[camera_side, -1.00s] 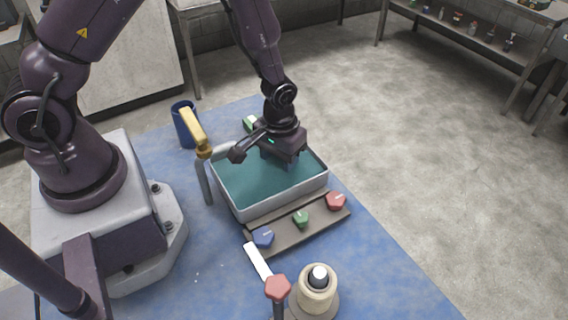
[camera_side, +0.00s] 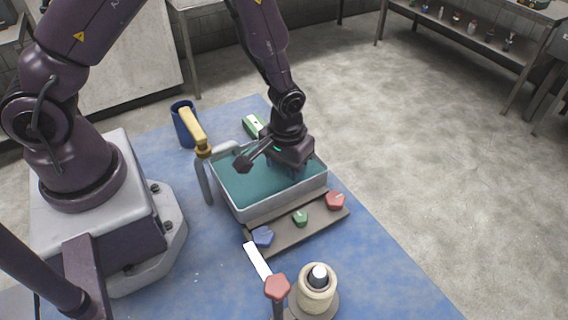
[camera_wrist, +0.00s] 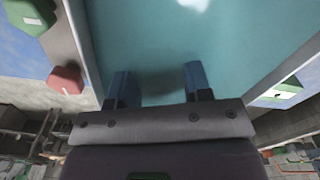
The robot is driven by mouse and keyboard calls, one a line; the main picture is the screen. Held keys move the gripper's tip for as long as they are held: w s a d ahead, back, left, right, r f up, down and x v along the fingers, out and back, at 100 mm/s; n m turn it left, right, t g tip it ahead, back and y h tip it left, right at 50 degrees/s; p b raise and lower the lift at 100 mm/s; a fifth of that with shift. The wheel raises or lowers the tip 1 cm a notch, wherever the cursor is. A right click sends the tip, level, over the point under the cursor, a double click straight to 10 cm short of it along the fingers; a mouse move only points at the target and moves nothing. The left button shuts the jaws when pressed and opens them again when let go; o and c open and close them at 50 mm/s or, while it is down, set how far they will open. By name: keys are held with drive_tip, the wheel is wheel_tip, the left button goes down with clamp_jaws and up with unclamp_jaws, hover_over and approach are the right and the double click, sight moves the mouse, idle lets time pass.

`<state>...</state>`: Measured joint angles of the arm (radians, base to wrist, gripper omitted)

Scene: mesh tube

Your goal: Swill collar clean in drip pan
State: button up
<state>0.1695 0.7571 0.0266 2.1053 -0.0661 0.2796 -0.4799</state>
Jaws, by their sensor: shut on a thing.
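The drip pan (camera_side: 262,212) is a light grey rectangular tray on the blue mat, holding teal liquid (camera_side: 240,187). My gripper (camera_side: 290,172) reaches down into the right part of the pan, fingers in the liquid. In the wrist view its two bluish fingers (camera_wrist: 158,84) stand apart, with a faint darker patch between them. The collar is not clearly visible; the grip is shut on it, with the held part hidden by the liquid and the gripper body. The pan's wall (camera_wrist: 84,45) runs left of the fingers in the wrist view.
A brown rack (camera_side: 285,237) with blue, green and red pieces lies along the pan's near side. A yellow-handled tool (camera_side: 194,128) and blue cup (camera_side: 184,127) stand left. A green-white block (camera_side: 253,125) lies behind. A cream ring on a stand (camera_side: 316,292) and red-topped post (camera_side: 278,287) stand in front.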

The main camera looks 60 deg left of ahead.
drive_tip(key=shift+a, duration=1.75)
drive_tip(key=shift+d, duration=1.75)
drive_tip(key=shift+a, duration=1.8)
drive_tip(key=shift+r, duration=3.55)
